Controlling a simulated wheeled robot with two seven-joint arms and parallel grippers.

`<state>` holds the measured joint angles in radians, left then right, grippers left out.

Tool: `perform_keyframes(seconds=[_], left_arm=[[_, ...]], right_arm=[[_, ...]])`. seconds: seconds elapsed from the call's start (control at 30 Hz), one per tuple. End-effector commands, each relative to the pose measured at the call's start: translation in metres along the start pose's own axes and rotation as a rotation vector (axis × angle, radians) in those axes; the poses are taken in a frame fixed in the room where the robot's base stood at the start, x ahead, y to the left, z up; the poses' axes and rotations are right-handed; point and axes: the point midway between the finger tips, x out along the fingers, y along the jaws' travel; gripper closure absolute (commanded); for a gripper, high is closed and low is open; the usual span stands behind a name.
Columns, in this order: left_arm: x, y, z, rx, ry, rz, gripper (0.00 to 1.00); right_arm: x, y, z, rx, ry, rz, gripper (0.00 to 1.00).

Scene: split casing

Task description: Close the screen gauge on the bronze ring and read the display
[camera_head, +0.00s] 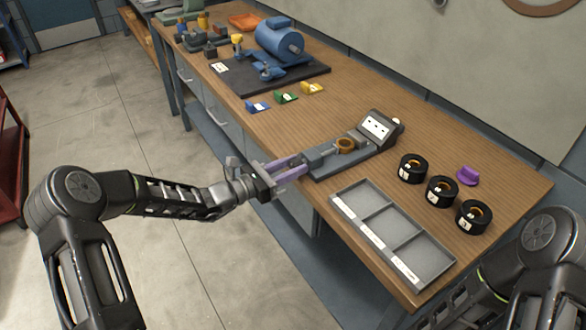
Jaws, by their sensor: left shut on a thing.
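The screen gauge (322,168) is a grey device lying on the wooden bench near its front edge. Its tilted display (376,126) stands at the far right end; the marks on it are too small to read. The bronze ring (346,145) sits on the gauge in front of the display, close to the grey sliding block. My left gripper (300,168) reaches in from the left over the bench edge. Its fingers are shut on the near left end of the gauge, which they partly hide. My right arm shows at the bottom right, but its gripper is out of view.
A grey three-compartment tray (343,208) lies empty at the front edge. Several black rolls (411,168) and a purple piece (467,175) stand to the right. A blue motor (279,40) on a dark plate (310,72) and small coloured blocks (286,97) lie farther back.

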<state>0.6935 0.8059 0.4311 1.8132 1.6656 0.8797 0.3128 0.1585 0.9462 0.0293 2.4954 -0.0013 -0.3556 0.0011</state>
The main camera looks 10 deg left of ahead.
Motion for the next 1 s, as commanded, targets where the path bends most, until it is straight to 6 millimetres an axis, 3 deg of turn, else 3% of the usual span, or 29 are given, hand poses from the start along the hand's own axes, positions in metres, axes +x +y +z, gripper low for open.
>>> perform_keyframes(seconds=[0.57,1.0], left_arm=[[0.0,0.001,-0.007,0.493,-0.001,0.0,1.0],[0.0,0.001,-0.01,0.913,-0.001,0.001,1.0]], right_arm=[[0.068,0.027,0.0,-0.001,0.003,0.0,0.64],[0.144,0.057,0.0,-0.004,0.003,0.002,0.64]])
